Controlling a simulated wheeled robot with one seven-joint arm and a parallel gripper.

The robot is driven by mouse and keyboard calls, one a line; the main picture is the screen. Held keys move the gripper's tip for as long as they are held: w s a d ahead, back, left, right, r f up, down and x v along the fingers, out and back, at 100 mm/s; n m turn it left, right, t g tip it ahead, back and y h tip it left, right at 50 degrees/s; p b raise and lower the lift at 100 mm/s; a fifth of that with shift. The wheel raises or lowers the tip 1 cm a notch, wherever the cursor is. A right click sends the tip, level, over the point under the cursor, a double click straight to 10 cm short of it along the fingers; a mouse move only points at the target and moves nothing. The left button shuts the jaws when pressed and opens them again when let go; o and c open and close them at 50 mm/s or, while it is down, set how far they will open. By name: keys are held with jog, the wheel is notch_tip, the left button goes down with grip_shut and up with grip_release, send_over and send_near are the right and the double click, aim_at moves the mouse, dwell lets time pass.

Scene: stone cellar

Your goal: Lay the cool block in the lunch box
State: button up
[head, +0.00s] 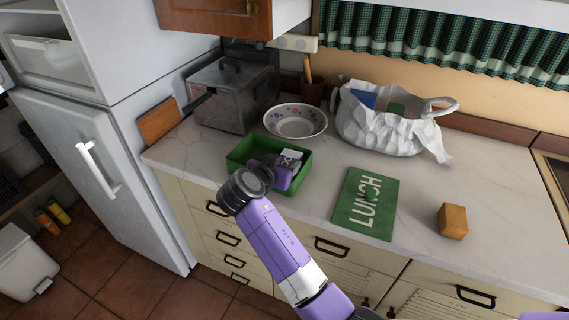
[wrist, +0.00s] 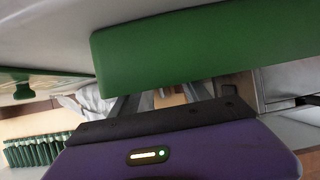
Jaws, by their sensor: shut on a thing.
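The green lunch box (head: 236,159) stands open on the counter, and its near wall (wrist: 200,45) fills much of the wrist view. Its green lid (head: 350,219), marked LUNCH, lies flat to its right. My gripper (head: 286,166) reaches over the box's near right side and is shut on the cool block (head: 291,155), a small pale block with dark marks. The block is at the box's opening, at its right side. In the wrist view the box wall hides the fingertips and the block. I cannot tell whether the block touches the box floor.
A flowered bowl (head: 296,121) stands behind the box, and a grey metal appliance (head: 228,95) behind left. A crumpled white bag (head: 378,134) with a blue and a green thing in it stands behind the lid. A wooden block (head: 453,221) sits right. Counter between lid and block is clear.

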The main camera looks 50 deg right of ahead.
jog(key=o, duration=1.3)
jog(key=shift+c, duration=0.2)
jog(key=shift+r, duration=0.1)
jog(key=shift+r+p, duration=0.85)
jog(key=b+v, duration=0.2)
jog(key=v, duration=0.9)
jog(key=shift+a, duration=0.4)
jog(key=shift+s+f, duration=0.1)
jog(key=shift+s, duration=0.05)
